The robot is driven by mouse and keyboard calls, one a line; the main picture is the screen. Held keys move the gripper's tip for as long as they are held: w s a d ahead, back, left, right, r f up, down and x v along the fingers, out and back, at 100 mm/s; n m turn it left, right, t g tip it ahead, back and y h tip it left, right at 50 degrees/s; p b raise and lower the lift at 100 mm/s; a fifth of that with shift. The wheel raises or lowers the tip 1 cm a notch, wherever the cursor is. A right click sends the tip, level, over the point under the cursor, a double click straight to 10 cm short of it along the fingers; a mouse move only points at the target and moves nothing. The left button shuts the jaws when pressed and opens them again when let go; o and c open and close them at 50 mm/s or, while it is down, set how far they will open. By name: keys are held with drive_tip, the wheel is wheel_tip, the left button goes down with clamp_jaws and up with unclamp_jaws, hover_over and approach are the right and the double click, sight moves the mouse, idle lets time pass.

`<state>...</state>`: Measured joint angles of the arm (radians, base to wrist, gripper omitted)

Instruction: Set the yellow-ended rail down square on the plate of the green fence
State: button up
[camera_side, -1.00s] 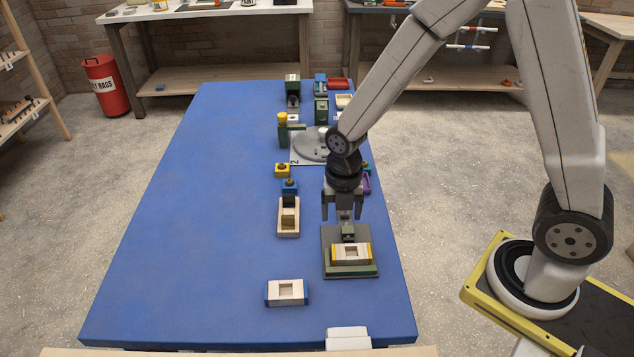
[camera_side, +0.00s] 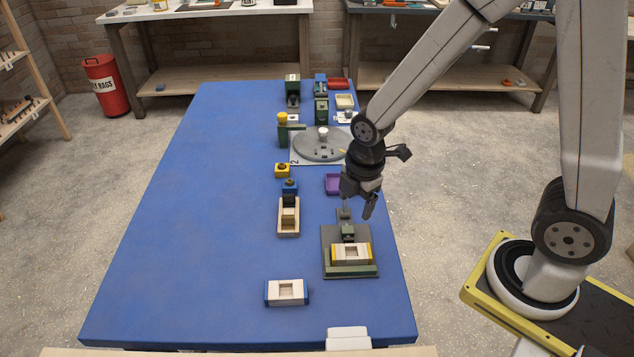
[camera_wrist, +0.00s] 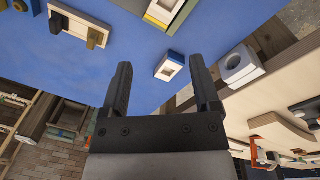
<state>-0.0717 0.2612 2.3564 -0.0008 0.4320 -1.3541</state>
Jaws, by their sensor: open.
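The yellow-ended rail (camera_side: 351,254) is a pale block with yellow ends and a square recess. It lies flat on the grey plate (camera_side: 331,238), along the back of the green fence (camera_side: 351,271), and looks parallel to it. I cannot tell whether rail and fence touch. A small green block on a grey mount (camera_side: 347,231) stands right behind the rail. My gripper (camera_side: 361,200) is above and behind the plate, tilted, open and empty, clear of the rail. In the wrist view, my gripper (camera_wrist: 162,78) has its fingers apart with nothing between them gripped.
A blue-ended block (camera_side: 286,292) lies at the front left of the plate; it also shows in the wrist view (camera_wrist: 170,66). The blue table's left side is clear.

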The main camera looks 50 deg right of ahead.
drive_tip(key=s+r+m, duration=0.1)
drive_tip(key=m, duration=0.4)
drive_tip(key=s+d+r+m+t, duration=0.1)
drive_tip(key=m, duration=0.5)
drive_tip(key=s+d+r+m, duration=0.1)
drive_tip(key=s+m, duration=0.1)
drive_tip(key=m, duration=0.3)
drive_tip(key=shift+d+r+t, duration=0.15)
drive_tip(key=shift+t, duration=0.15)
